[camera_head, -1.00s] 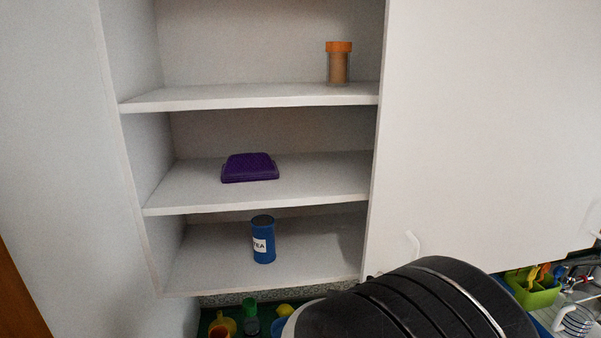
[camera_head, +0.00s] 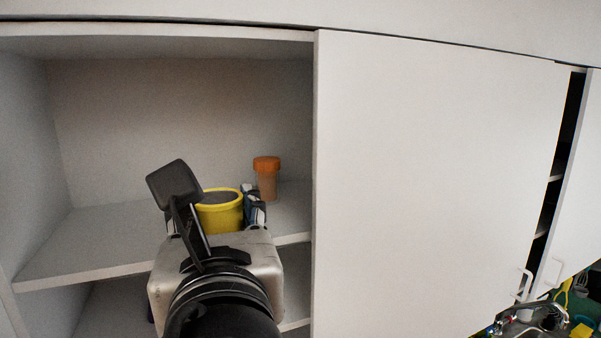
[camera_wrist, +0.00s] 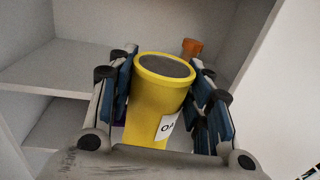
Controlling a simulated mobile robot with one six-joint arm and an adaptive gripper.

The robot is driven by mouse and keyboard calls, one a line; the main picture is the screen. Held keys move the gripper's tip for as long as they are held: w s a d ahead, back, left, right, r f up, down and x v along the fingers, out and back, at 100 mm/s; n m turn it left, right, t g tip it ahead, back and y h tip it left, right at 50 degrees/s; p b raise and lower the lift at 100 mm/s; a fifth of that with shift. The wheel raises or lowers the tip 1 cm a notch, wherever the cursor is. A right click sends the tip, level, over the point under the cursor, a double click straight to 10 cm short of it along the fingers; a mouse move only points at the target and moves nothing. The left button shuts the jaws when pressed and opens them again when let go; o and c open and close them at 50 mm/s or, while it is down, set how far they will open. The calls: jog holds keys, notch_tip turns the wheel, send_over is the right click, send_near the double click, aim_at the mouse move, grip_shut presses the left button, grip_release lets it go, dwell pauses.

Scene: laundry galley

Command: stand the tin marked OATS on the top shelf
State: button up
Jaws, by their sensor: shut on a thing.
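The yellow tin (camera_wrist: 155,100) has a dark grey top and a white label; the letters "OA" show in the wrist view. My gripper (camera_wrist: 165,92) is shut on it, with one blue-padded finger on each side. In the head view the tin (camera_head: 220,216) shows only in its upper part, behind my wrist and gripper (camera_head: 215,210). It is at about the height of the top shelf (camera_head: 90,242), near the shelf's front. I cannot tell whether its base touches the shelf, as its lower part is hidden.
An orange-lidded jar (camera_head: 267,178) stands on the top shelf, right of the tin and near the right wall; it also shows in the wrist view (camera_wrist: 191,48). The shelf's left part is clear. A closed white door (camera_head: 430,180) lies to the right.

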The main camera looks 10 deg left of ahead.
jog(key=shift+s+r, duration=0.25)
jog(key=shift+r, duration=0.25)
jog(key=w+a+f, duration=0.1)
jog(key=w+a, duration=1.4)
jog(key=w, duration=0.1)
jog(key=shift+f+b, duration=0.35)
jog(key=shift+f, duration=0.05)
jog(key=shift+w, duration=0.1)
jog(key=shift+f+b, duration=0.6)
dwell(0.4)
jog(key=o, duration=1.3)
jog(key=shift+o, duration=0.2)
jog(key=shift+f, duration=0.1)
